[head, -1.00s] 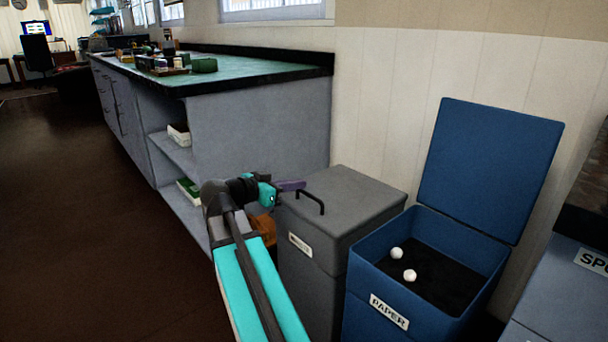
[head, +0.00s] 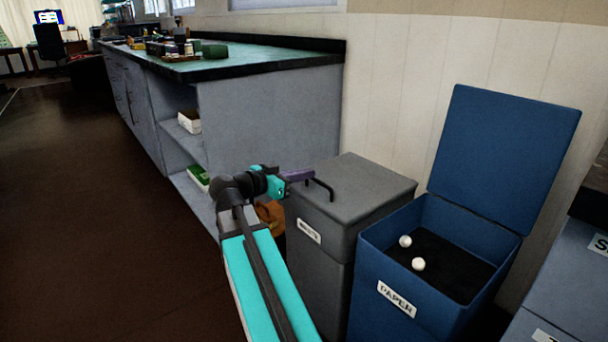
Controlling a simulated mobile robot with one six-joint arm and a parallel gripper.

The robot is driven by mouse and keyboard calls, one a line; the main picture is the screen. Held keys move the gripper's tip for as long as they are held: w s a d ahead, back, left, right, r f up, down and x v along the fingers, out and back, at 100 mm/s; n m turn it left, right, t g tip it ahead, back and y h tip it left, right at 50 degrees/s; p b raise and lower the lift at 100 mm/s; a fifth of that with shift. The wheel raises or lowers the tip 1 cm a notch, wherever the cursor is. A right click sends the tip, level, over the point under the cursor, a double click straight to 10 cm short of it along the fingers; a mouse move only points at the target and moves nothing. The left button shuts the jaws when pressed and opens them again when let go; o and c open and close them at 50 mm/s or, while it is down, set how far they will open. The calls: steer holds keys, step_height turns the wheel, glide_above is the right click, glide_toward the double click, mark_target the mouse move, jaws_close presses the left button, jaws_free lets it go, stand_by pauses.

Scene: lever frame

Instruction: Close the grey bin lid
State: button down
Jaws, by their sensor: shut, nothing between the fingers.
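The grey bin (head: 322,258) stands against the wall with a white label on its front. Its grey lid (head: 365,185) lies flat on top, down over the bin. My arm hides some of the bin's left side.
A blue paper bin (head: 392,296) stands right of the grey bin, its blue lid (head: 505,155) raised and two white balls inside. A workbench (head: 270,125) with open shelves is behind my arm. An orange-brown object (head: 270,214) is partly hidden behind my arm. Open floor lies left.

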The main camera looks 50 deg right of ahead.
steer(key=shift+w+a+r+p, duration=0.15)
steer(key=shift+r+p, duration=0.15)
steer(key=shift+r, duration=0.35)
steer(key=shift+s+a+r+p, duration=0.1)
steer(key=shift+a+r+p, duration=0.1)
steer(key=shift+r+p, duration=0.3)
steer(key=shift+w+a+r+p, duration=0.1)
steer(key=shift+a+r+p, duration=0.05)
steer(key=shift+r, duration=0.6)
steer(key=w+a+f+p, duration=0.1)
steer(key=a+f+p, duration=0.2)
steer(key=a+f, duration=0.2)
steer(key=v, duration=0.3)
steer(key=shift+s+a+f, duration=0.15)
steer(key=shift+a+f, duration=0.05)
steer(key=shift+f, duration=0.1)
